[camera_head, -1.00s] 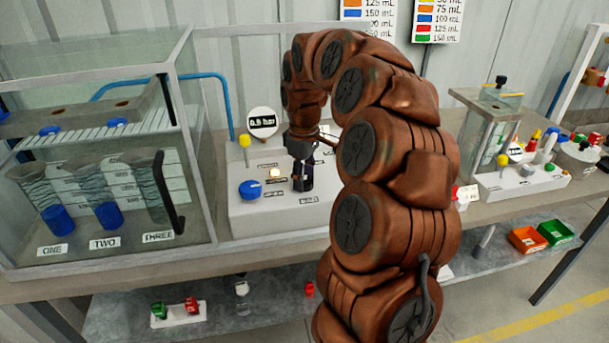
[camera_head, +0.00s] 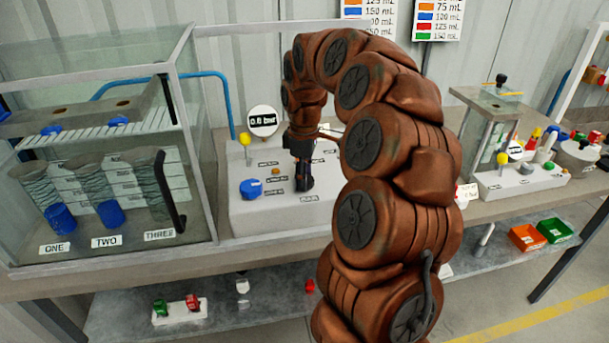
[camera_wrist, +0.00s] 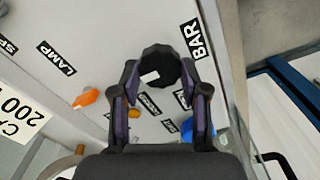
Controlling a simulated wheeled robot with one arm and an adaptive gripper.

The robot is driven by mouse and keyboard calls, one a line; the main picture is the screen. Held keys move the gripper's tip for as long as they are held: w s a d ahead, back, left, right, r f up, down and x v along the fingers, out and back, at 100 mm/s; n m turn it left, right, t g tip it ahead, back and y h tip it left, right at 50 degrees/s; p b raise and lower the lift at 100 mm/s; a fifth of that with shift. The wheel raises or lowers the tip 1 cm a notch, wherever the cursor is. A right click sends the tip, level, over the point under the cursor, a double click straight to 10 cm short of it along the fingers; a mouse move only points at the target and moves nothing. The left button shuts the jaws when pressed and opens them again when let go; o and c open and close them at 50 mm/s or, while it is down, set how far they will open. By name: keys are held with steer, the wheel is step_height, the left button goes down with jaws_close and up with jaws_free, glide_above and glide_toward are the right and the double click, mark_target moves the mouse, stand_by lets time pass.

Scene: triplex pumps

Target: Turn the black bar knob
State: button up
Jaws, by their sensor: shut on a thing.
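The black bar knob (camera_wrist: 159,62) is dark and faceted with a pale mark on it, next to the BAR label (camera_wrist: 193,39) in the wrist view. My gripper (camera_wrist: 161,76) has its fingers on both sides of the knob and is shut on it. In the head view my gripper (camera_head: 303,184) points down at the light grey control panel (camera_head: 250,215). The knob cannot be told apart from the fingers there. A round white gauge (camera_head: 263,121) behind the panel appears to read 0.0 bar.
A blue knob (camera_head: 250,189) and a dim orange lamp (camera_head: 276,172) sit left of my gripper. A yellow-topped lever (camera_head: 245,139) stands behind. A glass tank (camera_head: 105,150) is at the left. A second apparatus (camera_head: 490,140) stands at the right.

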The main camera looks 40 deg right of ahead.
steer(key=o, duration=1.1)
steer(key=shift+o, duration=0.2)
steer(key=shift+r, duration=0.55)
step_height(320, 180, up, 11)
steer(key=shift+s, duration=0.1)
